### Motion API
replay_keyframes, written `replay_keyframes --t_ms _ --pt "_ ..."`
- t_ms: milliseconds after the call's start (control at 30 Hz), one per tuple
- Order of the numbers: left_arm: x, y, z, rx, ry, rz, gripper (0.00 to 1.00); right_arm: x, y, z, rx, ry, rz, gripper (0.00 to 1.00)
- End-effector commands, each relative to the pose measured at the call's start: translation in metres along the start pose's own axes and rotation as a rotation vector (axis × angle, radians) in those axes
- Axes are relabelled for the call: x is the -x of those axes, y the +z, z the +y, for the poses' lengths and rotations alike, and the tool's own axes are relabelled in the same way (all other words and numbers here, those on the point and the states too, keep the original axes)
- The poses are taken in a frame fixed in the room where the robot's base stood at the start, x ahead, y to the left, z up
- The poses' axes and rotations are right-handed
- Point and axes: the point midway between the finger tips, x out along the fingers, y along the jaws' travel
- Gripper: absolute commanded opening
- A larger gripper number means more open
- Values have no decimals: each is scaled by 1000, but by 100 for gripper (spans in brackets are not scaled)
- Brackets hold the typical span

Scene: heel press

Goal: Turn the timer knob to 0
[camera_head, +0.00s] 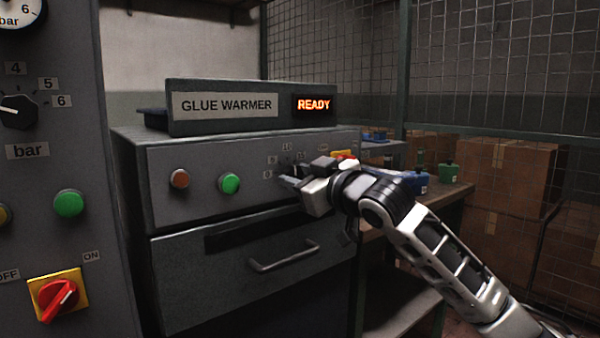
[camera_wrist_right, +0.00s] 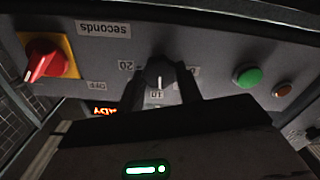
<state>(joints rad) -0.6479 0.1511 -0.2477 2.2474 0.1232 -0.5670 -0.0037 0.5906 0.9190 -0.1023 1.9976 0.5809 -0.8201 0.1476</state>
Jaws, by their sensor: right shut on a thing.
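The timer knob (camera_wrist_right: 159,73) is black with a white pointer line and sits on the grey glue warmer front (camera_head: 165,212). In the right wrist view, which is upside down, its pointer faces the label 10 (camera_wrist_right: 157,95). The label 20 (camera_wrist_right: 126,66) is to its left, and a label to its right is partly covered by a finger. My right gripper (camera_wrist_right: 160,85) is shut on the knob, one finger on each side. In the head view the right gripper (camera_head: 290,177) hides most of the knob. My left gripper is not in view.
A green button (camera_head: 229,184) and an orange button (camera_head: 180,179) are left of the knob. A red switch on a yellow plate (camera_wrist_right: 45,62) is on its other side. The READY display (camera_head: 314,105) is lit above. A drawer handle (camera_head: 284,257) juts out below.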

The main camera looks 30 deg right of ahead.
Motion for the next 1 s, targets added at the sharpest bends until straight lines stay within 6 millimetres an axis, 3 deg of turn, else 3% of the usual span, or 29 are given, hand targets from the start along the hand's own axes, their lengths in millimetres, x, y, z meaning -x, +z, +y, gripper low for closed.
replay_keyframes --t_ms 333,1000 --pt "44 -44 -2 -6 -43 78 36 0 -3 1 296 -3 -5 12" --pt "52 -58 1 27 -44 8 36 0 -2 0 928 -4 -3 12"
